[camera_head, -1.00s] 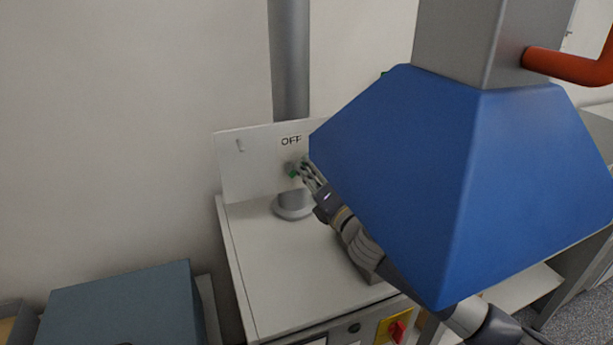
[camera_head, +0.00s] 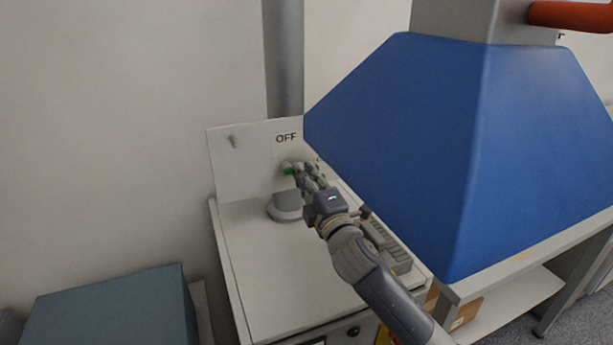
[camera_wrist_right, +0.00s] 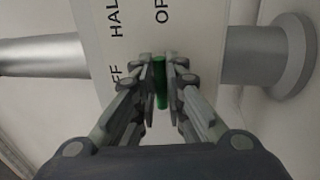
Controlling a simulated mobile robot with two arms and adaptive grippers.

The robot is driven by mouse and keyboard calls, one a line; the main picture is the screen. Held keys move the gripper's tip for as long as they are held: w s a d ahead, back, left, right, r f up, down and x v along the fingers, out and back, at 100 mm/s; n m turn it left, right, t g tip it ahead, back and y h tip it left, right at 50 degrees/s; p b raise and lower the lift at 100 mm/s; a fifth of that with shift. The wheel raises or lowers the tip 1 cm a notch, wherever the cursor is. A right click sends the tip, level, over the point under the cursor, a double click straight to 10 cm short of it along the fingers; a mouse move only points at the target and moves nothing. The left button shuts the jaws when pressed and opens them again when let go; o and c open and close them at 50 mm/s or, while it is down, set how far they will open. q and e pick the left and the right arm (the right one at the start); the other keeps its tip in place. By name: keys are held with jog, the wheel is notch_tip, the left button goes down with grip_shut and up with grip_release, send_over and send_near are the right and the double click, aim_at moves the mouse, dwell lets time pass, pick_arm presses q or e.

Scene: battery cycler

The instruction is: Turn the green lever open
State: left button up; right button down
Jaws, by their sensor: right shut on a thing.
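The green lever (camera_head: 288,170) is at the white panel (camera_head: 232,170) below the "OFF" label in the head view, mostly covered by my gripper. My right gripper (camera_head: 294,170) is at the lever, its arm reaching up from the lower right. In the right wrist view, the green lever (camera_wrist_right: 160,84) stands between the fingertips of my right gripper (camera_wrist_right: 161,82), which are shut on it. Parts of the labels "OFF", "HALF" and "OP" show on the panel beyond the fingers. My left gripper is not in view.
A large blue hood (camera_head: 420,150) hangs close to the right of my right arm. A grey vertical pipe (camera_head: 284,60) rises behind the panel, above a round grey base (camera_head: 286,207). The white cabinet top (camera_head: 265,270) is clear at the front left. A blue-grey box (camera_head: 110,308) stands at lower left.

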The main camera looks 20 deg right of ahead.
jog(key=shift+f, duration=0.1)
dwell(0.4)
jog(key=c, duration=1.7)
grip_release()
jog(key=shift+o, duration=0.2)
jog(key=shift+s, duration=0.1)
jog(key=s+f, duration=0.2)
jog(key=s, duration=0.9)
jog(key=shift+s+d+f, duration=0.15)
jog(key=shift+s, duration=0.15)
